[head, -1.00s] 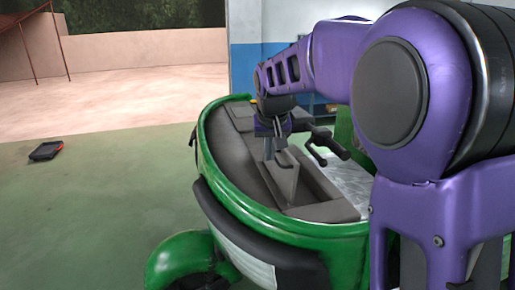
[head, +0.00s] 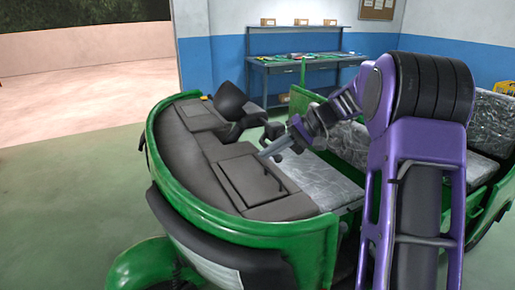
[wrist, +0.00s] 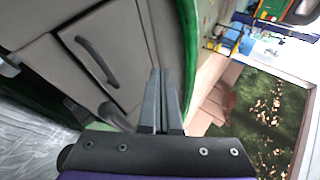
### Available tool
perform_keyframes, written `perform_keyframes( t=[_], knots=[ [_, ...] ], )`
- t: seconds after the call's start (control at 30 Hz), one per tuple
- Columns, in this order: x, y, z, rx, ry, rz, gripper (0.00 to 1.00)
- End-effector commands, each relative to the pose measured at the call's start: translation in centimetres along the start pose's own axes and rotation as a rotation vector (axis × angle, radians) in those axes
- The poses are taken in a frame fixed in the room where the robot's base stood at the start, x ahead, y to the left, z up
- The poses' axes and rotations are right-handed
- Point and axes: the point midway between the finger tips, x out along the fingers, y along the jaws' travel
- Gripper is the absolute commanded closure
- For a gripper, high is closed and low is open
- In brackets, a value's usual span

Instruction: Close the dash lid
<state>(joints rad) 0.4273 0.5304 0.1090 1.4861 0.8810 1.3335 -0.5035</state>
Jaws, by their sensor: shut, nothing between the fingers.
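The dash lid (head: 248,180) is a dark grey panel on the rickshaw's grey dash (head: 195,160). It lies flat, about flush with the dash around it. In the wrist view the lid (wrist: 125,50) shows a dark curved handle (wrist: 92,58) and thin seams around its edges. My gripper (head: 265,155) is just beyond the lid's far edge in the head view. Its two fingers (wrist: 161,75) are together and empty, beside the lid in the wrist view. Whether they touch the dash cannot be told.
The dark handlebar (head: 235,105) stands behind the lid, close to my gripper. A green rim (head: 158,165) curves around the dash. Foil-like seats (head: 330,180) lie to the right. A workbench (head: 300,62) stands along the blue wall. Open floor (head: 60,200) is at the left.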

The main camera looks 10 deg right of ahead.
Motion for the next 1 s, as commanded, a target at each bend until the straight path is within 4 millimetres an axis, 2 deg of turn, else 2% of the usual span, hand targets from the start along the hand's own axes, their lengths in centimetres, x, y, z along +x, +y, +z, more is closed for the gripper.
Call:
perform_keyframes(
  t=[0.03, 0.2, 0.5, 1.0],
  knots=[
    [-0.1, 1.0, -0.3, 0.023, -0.008, -0.041, 1.0],
    [-0.1, 3.2, -0.8, 0.086, -0.042, -0.18, 1.0],
    [0.4, 6.2, -1.3, 0.174, -0.09, -0.374, 1.0],
    [0.9, 8.0, -1.5, 0.173, -0.091, -0.373, 1.0]
  ],
)
